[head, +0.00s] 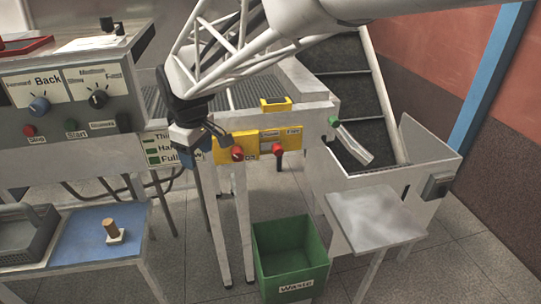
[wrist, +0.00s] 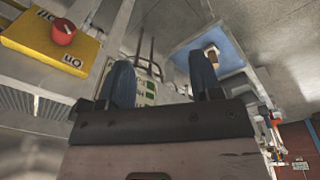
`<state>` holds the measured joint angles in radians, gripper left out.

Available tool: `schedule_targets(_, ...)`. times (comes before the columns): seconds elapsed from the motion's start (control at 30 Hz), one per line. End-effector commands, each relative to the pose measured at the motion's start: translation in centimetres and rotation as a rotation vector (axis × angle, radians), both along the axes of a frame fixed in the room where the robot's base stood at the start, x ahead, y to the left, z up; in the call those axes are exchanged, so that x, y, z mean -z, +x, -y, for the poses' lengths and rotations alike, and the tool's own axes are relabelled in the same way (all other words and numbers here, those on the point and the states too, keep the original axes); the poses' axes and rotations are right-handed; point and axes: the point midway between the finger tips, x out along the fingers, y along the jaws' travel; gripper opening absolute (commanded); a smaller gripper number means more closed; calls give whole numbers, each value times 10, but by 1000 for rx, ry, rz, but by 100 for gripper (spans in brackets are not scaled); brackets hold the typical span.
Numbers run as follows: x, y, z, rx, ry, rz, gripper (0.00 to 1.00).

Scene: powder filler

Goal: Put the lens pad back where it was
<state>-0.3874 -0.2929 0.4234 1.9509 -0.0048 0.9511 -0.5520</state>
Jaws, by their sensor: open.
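A small wooden-handled piece on a pale square base (head: 115,236) stands upright on the blue mat (head: 72,243) of a low table at lower left. It looks like the lens pad, but I cannot be sure. It also shows small on the blue mat in the wrist view (wrist: 211,53). My gripper (head: 200,150) hangs by the yellow switch panel, above and to the right of that table, well apart from the piece. In the wrist view my gripper's two blue fingers (wrist: 163,78) stand apart with nothing between them.
A grey tray (head: 28,238) stands on the low table's left side. The yellow panel (head: 268,141) with red knobs is close to my gripper. A green waste bin (head: 290,255) stands on the floor. A grey side table (head: 374,218) at right is bare.

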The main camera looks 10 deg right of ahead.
Motion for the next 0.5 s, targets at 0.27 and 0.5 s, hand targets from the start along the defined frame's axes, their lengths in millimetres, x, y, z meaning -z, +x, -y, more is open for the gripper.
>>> schedule_targets(0.27,-23,-74,103,332,37,36,59)
schedule_targets(0.5,-24,-150,170,614,72,67,59)
